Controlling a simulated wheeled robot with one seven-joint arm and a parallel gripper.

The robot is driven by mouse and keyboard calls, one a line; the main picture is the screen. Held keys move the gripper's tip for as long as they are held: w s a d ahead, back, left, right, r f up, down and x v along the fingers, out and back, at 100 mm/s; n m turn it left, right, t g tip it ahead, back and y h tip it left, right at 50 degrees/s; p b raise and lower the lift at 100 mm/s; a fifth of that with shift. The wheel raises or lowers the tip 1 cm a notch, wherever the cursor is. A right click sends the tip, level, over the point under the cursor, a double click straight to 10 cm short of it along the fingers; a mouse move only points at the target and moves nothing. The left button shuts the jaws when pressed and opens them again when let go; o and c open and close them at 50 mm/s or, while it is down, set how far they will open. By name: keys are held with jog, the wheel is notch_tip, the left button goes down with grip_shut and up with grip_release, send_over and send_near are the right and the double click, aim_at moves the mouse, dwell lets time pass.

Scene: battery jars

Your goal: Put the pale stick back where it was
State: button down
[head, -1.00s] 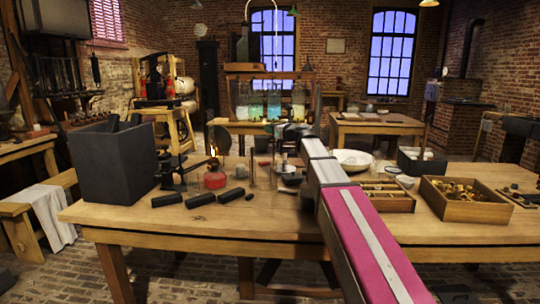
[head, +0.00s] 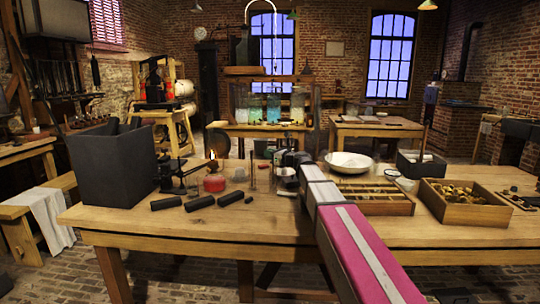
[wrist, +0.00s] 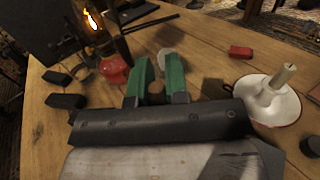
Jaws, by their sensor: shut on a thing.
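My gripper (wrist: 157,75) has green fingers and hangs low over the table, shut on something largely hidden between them. A small greyish round shape (wrist: 165,58) shows at the fingertips; I cannot tell whether it is the held thing's end or a thing beyond. In the wrist view a pale candle-like stick (wrist: 284,77) stands in a white red-rimmed dish (wrist: 254,109), right of the fingers and apart from them. I cannot tell whether this is the task's pale stick. In the head view my arm hides most of the fingers.
A lit burner with a red base (head: 214,184) stands left of my gripper, close to a thin upright rod (head: 252,170). Black cylinders (head: 200,203) lie in front. A red block (wrist: 241,52), a white bowl (head: 349,162) and a compartment tray (head: 376,206) are to the right.

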jog(key=shift+f, duration=0.1)
jog(key=c, duration=1.1)
grip_release()
jog(key=shift+s+d, duration=0.15)
jog(key=v, duration=1.1)
jog(key=shift+s+d, duration=0.2)
jog(key=shift+d, duration=0.05)
